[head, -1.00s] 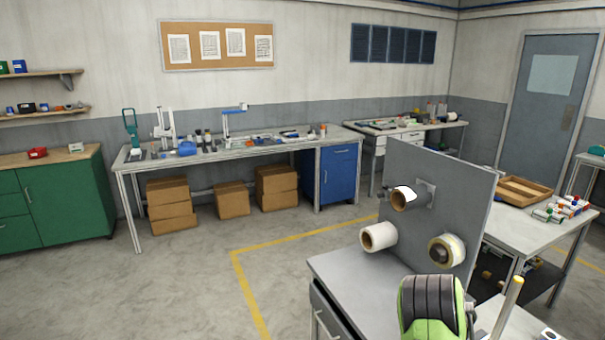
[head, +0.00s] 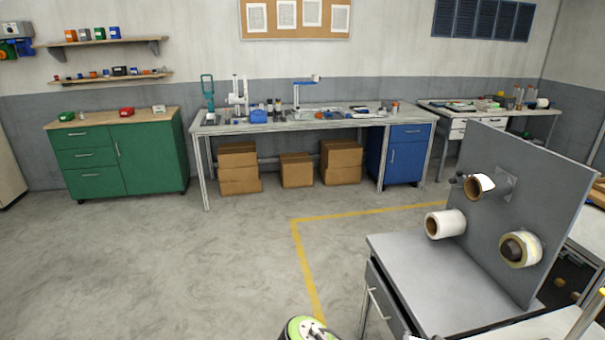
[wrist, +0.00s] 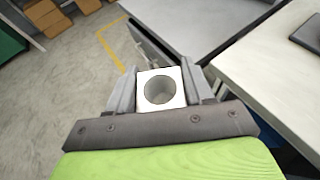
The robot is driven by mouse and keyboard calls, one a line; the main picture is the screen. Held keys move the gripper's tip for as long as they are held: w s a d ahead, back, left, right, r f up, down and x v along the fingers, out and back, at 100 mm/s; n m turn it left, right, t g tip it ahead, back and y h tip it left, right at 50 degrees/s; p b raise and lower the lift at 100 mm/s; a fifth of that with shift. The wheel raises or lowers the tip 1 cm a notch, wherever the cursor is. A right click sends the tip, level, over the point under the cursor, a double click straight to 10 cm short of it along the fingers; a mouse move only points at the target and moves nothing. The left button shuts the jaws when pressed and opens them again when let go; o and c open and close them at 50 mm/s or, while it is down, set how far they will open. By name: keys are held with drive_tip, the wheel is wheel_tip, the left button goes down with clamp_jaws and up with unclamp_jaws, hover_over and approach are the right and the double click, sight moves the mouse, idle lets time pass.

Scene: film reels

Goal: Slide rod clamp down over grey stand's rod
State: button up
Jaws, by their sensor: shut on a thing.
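My gripper (wrist: 163,92) is shut on the rod clamp (wrist: 174,101), a pale block with a round hole, held between both jaws in the wrist view. The hole faces the camera, with nothing through it. A pale grey upright stand (head: 238,96) is on the far bench. A yellow-tipped rod (head: 585,318) is cut off at the lower right. I cannot tell which of these is the task's stand.
A grey table with an upright panel (head: 525,205) carrying rolls stands at right. A long workbench (head: 340,122) is at the back, with boxes (head: 238,170) beneath it. A green cabinet (head: 120,155) stands at left. The floor between is clear.

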drive_tip(key=a+n+t+y, duration=0.1)
drive_tip(key=a+n+y, duration=0.3)
drive_tip(key=a, duration=1.1)
drive_tip(key=shift+w+f+y, duration=0.2)
drive_tip(key=shift+w+y, duration=0.2)
drive_tip(key=shift+y, duration=0.1)
drive_tip(key=shift+d, duration=0.15)
drive_tip(key=d+m+h, duration=0.1)
drive_tip(key=d, duration=0.3)
drive_tip(key=d+m+h, duration=0.1)
drive_tip(key=d+h, duration=0.1)
drive_tip(key=d, duration=0.2)
drive_tip(key=d+m+g+h, duration=0.1)
drive_tip(key=d, duration=0.3)
drive_tip(key=shift+s+d, duration=0.2)
drive_tip(key=shift+d, duration=0.15)
drive_tip(key=s+d+r+m+g+h, duration=0.2)
drive_tip(key=s+d+m+g+h, duration=0.1)
drive_tip(key=s+d, duration=0.4)
drive_tip(key=s+d+r+m+g+h, duration=0.3)
drive_tip(key=s+d, duration=0.4)
drive_tip(key=d, duration=0.6)
drive_tip(key=s+d+r+m+g+h, duration=0.3)
drive_tip(key=s+d+m, duration=0.3)
drive_tip(key=d, duration=0.5)
drive_tip(key=shift+s+m+g, duration=0.4)
drive_tip(key=shift+s+g, duration=0.3)
drive_tip(key=shift+s, duration=0.3)
